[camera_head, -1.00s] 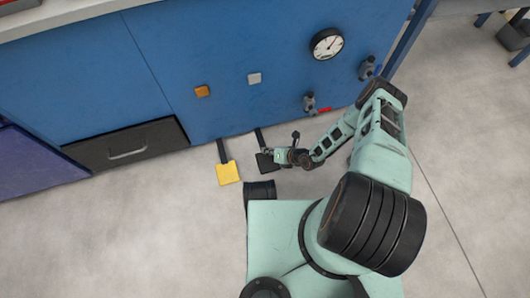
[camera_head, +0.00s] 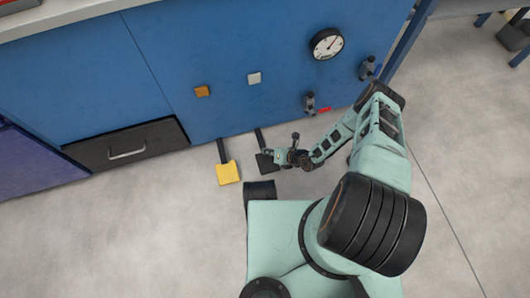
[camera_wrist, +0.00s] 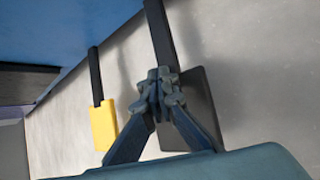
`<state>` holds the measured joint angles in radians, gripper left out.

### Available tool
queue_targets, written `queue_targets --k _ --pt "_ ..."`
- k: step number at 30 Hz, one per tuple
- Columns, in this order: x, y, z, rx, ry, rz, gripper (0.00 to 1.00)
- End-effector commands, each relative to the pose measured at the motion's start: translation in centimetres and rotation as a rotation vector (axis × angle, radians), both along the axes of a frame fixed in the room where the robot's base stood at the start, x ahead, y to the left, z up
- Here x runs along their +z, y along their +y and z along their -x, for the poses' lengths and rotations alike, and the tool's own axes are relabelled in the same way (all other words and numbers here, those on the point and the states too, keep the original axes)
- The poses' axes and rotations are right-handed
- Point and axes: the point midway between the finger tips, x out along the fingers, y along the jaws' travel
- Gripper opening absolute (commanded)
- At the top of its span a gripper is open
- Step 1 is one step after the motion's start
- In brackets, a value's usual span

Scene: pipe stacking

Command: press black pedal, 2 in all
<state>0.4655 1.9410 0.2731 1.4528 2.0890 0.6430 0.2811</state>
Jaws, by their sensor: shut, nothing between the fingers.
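The black pedal (camera_head: 265,163) has a flat dark plate on a dark arm that runs out from the blue cabinet near the floor. My gripper (camera_head: 274,157) is at this plate and hides part of it; its fingers are shut and empty. In the wrist view the shut fingertips (camera_wrist: 157,88) appear over the left edge of the black pedal's plate (camera_wrist: 200,110). I cannot tell whether they touch it. A yellow pedal (camera_head: 228,173) lies to the left, apart from my gripper; it also shows in the wrist view (camera_wrist: 103,125).
The blue cabinet (camera_head: 235,75) carries an orange button (camera_head: 202,91), a white button (camera_head: 254,79), a round gauge (camera_head: 327,44) and valve-like fittings (camera_head: 310,103). A black drawer (camera_head: 127,148) is at left. Floor left of the yellow pedal is clear.

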Motion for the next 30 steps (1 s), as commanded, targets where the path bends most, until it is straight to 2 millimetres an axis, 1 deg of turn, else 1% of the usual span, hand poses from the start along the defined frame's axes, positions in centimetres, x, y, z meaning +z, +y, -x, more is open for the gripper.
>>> queue_targets --k 30 --pt "-1.3 0.1 0.2 0.003 0.003 0.0 0.0"
